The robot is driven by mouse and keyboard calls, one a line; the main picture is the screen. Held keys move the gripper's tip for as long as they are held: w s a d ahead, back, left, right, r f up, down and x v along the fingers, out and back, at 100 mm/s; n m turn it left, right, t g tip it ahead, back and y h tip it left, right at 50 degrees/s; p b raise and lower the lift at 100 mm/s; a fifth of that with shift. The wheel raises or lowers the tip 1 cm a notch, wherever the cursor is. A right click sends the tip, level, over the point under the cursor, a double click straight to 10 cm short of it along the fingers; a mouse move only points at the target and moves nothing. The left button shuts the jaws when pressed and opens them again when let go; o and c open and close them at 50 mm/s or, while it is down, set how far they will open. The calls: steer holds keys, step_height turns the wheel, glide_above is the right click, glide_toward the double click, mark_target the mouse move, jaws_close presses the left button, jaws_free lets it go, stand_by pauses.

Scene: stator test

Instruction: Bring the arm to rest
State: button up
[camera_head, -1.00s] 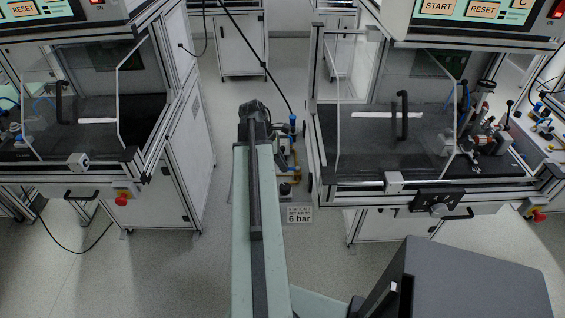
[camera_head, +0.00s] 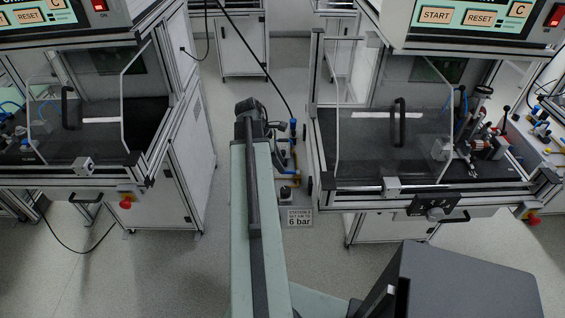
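My arm shows in the head view as a long pale green link (camera_head: 252,220) with a dark strip along it. It runs from the bottom edge up the middle to a dark joint (camera_head: 250,118). The arm points forward into the gap between two test benches, with floor on both sides of it. Whatever lies beyond the dark joint is hidden behind it. I cannot make out my gripper or its fingers, nor anything held. A dark grey box-like part at the bottom right appears to be mine.
The left bench (camera_head: 88,170) and right bench (camera_head: 420,185) stand on either side, with clear doors and black handles. A small air unit (camera_head: 293,150) and a "6 bar" sign (camera_head: 299,217) are right of the arm. The grey floor (camera_head: 170,270) in front is clear.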

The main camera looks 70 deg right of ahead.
steer(key=p+v, duration=0.2)
steer(key=v, duration=0.2)
steer(key=shift+w+r+p, duration=0.1)
steer(key=shift+r+p, duration=0.2)
steer(key=shift+p, duration=0.1)
steer(key=shift+w, duration=0.1)
steer(key=w+a+n+t+h, duration=0.15)
steer(key=w+a+n, duration=0.45)
steer(key=w+a, duration=1.85)
steer(key=w+a+m+t+y, duration=0.1)
steer(key=w+a+m, duration=0.2)
steer(key=a, duration=1.2)
steer(key=w+a+f+m+t+y, duration=0.1)
steer(key=w+a+m, duration=0.3)
steer(key=a, duration=1.1)
steer(key=shift+w+a+f+m+t+y, duration=0.3)
steer(key=shift+m+y, duration=0.35)
steer(key=shift+m, duration=1.05)
